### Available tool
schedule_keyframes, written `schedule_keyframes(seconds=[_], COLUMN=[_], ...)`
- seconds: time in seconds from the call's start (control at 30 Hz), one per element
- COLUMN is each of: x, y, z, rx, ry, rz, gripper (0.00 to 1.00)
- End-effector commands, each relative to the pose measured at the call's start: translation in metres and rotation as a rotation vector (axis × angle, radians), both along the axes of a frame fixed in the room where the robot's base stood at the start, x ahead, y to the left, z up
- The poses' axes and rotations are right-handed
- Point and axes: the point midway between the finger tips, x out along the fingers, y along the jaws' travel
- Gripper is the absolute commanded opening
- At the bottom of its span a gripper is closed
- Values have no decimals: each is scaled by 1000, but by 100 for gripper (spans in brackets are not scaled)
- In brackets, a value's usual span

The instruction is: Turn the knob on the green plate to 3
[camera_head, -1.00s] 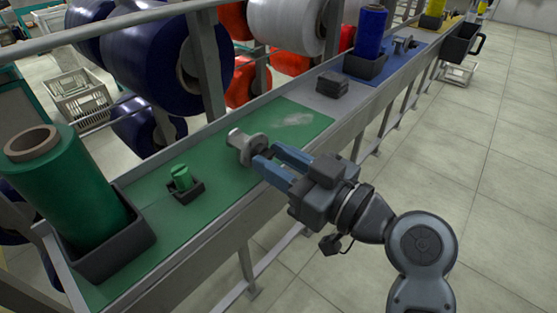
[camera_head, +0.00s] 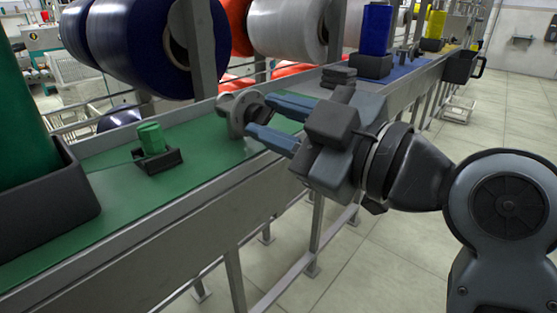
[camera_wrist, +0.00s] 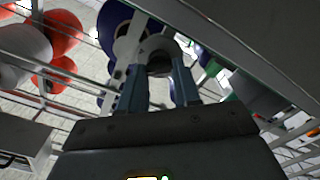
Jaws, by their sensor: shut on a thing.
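The green plate (camera_head: 202,146) lies along the rail. A grey metal knob assembly with a round flange (camera_head: 236,116) stands on it, and its dark knob (camera_head: 264,115) faces my gripper. My gripper (camera_head: 258,118) has its blue fingers on either side of the dark knob, shut on it. In the wrist view the round grey flange (camera_wrist: 158,50) shows just beyond the fingertips of my gripper (camera_wrist: 160,78). The knob's markings and pointer are too small or hidden, so I cannot tell its setting.
A small green bobbin (camera_head: 151,139) sits in a dark holder on the plate, left of the knob. A large green spool (camera_head: 22,110) stands in a black tray at far left. Dark blocks (camera_head: 338,77) and a blue spool (camera_head: 376,35) stand further along the rail.

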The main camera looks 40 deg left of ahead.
Motion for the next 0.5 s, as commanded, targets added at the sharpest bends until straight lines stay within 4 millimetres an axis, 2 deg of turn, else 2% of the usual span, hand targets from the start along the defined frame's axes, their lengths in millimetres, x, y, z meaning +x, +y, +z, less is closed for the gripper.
schedule_keyframes(seconds=[0.03, 0.5], x=[0, -1], y=[-1, 0], z=[-9, -5], rx=[-3, -27], ry=[-43, -323], rz=[0, 1], gripper=[1, 1])
